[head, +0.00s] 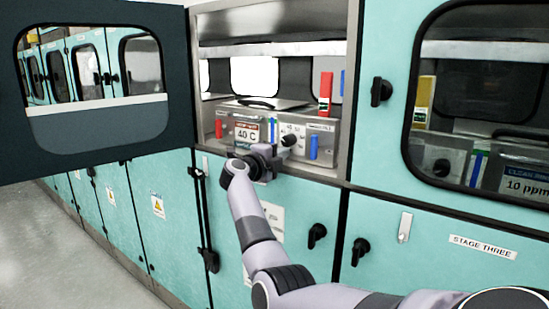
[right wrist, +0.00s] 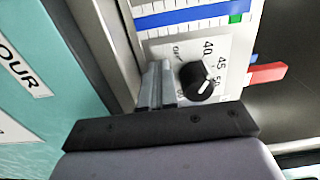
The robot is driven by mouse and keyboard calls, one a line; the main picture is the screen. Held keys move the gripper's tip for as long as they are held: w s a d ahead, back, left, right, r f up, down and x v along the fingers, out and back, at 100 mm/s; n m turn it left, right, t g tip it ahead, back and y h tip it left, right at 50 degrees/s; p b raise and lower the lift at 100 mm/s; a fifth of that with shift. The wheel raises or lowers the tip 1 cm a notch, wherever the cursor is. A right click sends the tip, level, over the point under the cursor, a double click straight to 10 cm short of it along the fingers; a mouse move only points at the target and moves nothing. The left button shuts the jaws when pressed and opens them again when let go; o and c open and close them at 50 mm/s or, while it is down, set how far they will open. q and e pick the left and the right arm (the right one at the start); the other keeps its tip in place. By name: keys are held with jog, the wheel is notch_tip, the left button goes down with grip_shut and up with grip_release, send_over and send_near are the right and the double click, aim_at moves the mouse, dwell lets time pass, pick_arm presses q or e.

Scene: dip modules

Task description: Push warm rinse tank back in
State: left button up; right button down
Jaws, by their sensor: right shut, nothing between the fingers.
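The warm rinse tank (head: 322,140) is a clear-fronted tank with a "40 C" label, standing inside the open module in the head view. Its front carries a black dial, seen close up as a black knob (right wrist: 197,82) on a white scale plate in the right wrist view. My right gripper (head: 283,152) is in front of the tank's lower front. In the right wrist view its fingers (right wrist: 157,88) are together and empty, close beside the knob at the tank's front. I cannot tell whether they touch the front. My left gripper is not in view.
The module's dark-framed door (head: 90,165) stands open at the left. A closed windowed door (head: 480,60) is on the right. Black handles (head: 317,235) stick out from the teal lower cabinets. The floor (head: 50,250) at the lower left is clear.

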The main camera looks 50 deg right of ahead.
jog(key=shift+d+r, duration=0.1)
jog(key=shift+d, duration=0.65)
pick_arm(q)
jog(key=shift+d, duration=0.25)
pick_arm(e)
jog(key=shift+d+r, duration=0.1)
jog(key=shift+r, duration=0.1)
jog(key=shift+r, duration=0.1)
jog(key=shift+a+f, duration=0.3)
jog(key=shift+a, duration=0.3)
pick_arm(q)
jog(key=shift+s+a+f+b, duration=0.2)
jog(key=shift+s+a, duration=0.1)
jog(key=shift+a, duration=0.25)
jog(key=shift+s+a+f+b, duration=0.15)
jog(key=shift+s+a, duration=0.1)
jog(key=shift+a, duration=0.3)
pick_arm(e)
jog(key=s+a, duration=0.1)
jog(key=a, duration=1.2)
jog(key=shift+a, duration=0.15)
jog(key=shift+f, duration=0.1)
